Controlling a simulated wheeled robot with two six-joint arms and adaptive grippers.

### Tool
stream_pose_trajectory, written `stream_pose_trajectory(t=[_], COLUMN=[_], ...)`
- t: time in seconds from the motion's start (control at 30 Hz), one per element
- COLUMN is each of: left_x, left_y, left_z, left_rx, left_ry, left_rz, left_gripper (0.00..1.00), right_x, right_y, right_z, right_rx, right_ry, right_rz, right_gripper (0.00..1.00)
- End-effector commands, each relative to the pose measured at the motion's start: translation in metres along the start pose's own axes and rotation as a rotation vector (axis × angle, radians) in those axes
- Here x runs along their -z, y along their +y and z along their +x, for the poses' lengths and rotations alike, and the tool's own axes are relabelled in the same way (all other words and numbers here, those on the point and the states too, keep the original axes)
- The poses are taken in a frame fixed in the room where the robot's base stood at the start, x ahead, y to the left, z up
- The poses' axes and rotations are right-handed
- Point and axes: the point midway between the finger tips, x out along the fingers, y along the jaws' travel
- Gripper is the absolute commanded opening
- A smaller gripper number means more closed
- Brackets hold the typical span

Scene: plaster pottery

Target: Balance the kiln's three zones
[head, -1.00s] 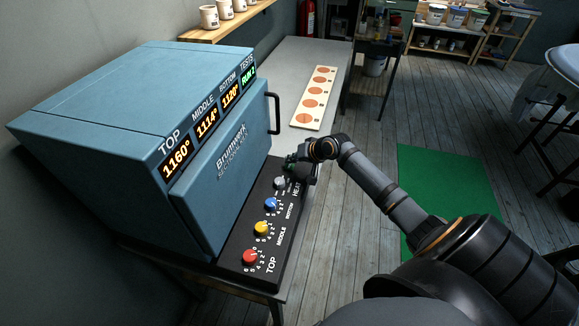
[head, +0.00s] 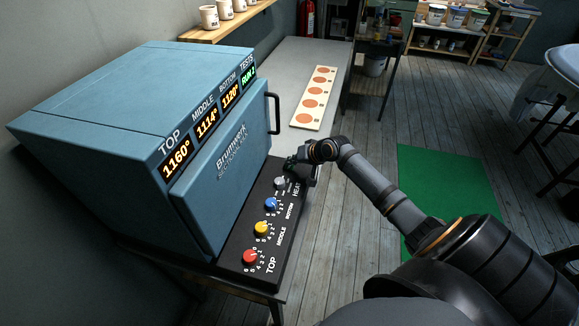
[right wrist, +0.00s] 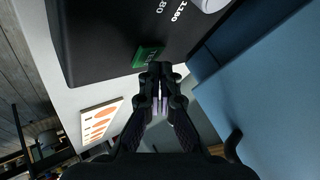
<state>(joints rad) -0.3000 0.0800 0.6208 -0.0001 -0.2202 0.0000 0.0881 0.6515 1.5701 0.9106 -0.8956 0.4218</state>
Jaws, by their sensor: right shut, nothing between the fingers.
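The blue kiln (head: 105,95) stands on the bench with its door (head: 232,165) shut. Its display (head: 208,118) reads TOP 1160°, MIDDLE 1114°, BOTTOM 1120° and TESTS RUN 2. The black control panel (head: 238,245) carries a red TOP knob (head: 250,257), a yellow MIDDLE knob (head: 262,228), a blue BOTTOM knob (head: 271,204) and a grey HEAT knob (head: 280,183). My right gripper (head: 292,163) is shut and empty at the panel's far end. In the right wrist view its fingertips (right wrist: 160,68) are by a green button (right wrist: 147,56); contact cannot be told. My left gripper is out of view.
A board with several orange discs (head: 314,98) lies on the grey bench (head: 300,62) beyond the panel. White mugs (head: 209,16) stand on a wall shelf above the kiln. A green mat (head: 450,185) lies on the floor at right.

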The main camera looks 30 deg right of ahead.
Motion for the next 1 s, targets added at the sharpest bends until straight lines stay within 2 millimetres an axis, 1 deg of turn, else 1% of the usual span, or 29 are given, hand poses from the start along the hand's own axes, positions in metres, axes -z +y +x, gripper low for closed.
stream_pose_trajectory(t=[1.0], left_x=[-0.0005], left_y=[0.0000], left_z=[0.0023], left_rx=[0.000], left_ry=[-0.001], left_rz=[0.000], left_gripper=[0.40], right_x=[-0.0046], right_y=[0.0044], right_z=[0.0061], right_rx=[0.000], right_ry=[0.000], right_rz=[0.000], right_gripper=[0.00])
